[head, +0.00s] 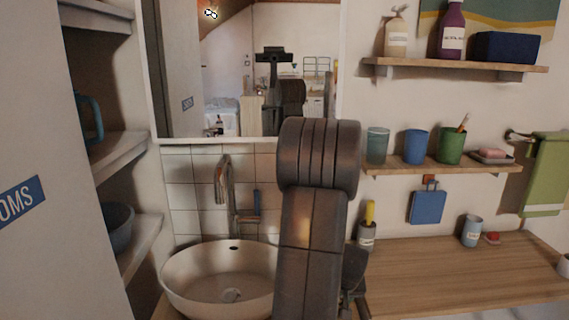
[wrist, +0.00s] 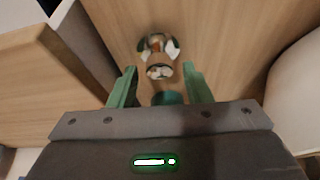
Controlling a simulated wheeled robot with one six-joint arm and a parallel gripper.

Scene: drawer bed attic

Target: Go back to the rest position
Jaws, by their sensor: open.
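My gripper (wrist: 160,86) shows in the wrist view with its two green fingers spread apart. It is open, above a wooden surface. A small container with mixed-coloured contents (wrist: 158,50) lies beyond the fingertips, apart from them. A dark green round thing (wrist: 168,98) shows between the fingers, and I cannot tell what it is. In the head view my arm stands upright in the middle and hides most of the gripper, part of the basin and part of the counter.
A round basin (head: 190,283) with a tap (head: 224,185) is at left of centre. A wooden counter (head: 450,280) is at right, holding a grey cup (head: 471,231) and a container with a yellow handle (head: 367,232). Shelves (head: 440,167) hang above it. A mirror (head: 225,70) is behind.

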